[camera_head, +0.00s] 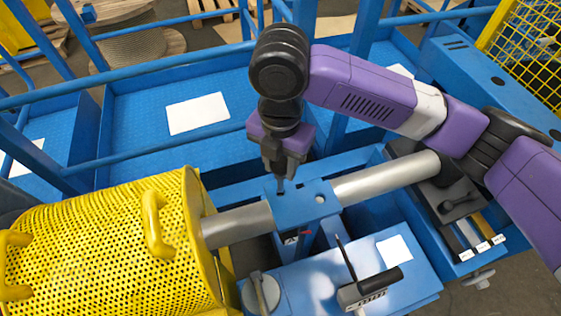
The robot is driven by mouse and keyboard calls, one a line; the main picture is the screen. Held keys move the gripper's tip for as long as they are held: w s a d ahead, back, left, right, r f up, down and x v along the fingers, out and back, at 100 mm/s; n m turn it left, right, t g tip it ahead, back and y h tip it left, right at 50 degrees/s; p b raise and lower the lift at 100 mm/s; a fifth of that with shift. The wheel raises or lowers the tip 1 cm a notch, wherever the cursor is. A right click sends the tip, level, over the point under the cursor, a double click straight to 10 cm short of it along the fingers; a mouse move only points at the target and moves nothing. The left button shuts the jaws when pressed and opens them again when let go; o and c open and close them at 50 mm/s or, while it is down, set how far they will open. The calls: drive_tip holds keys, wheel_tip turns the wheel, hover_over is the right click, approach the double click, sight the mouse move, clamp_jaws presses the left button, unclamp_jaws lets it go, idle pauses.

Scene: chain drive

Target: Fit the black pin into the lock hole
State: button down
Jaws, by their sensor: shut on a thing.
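My gripper (280,168) points down over the blue block (298,213) at the middle of the silver shaft. It is shut on the black pin (281,186), of which only a short dark lower part shows below the fingers. The pin looks upright, with its lower end at the left part of the block's top face. I cannot tell whether its tip is in a hole or just above the surface.
A yellow perforated guard (110,245) stands at the left. The silver shaft (385,178) runs to the right, below my purple arm. A dark tool holder (455,205) is at the right.

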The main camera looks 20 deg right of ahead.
sight(281, 184)
drive_tip(key=shift+f+b, duration=2.85)
drive_tip(key=shift+f, duration=1.25)
drive_tip(key=c, duration=0.9)
unclamp_jaws()
drive_tip(key=shift+r, duration=0.1)
drive_tip(key=shift+r, duration=3.9)
drive_tip(key=shift+s, duration=0.1)
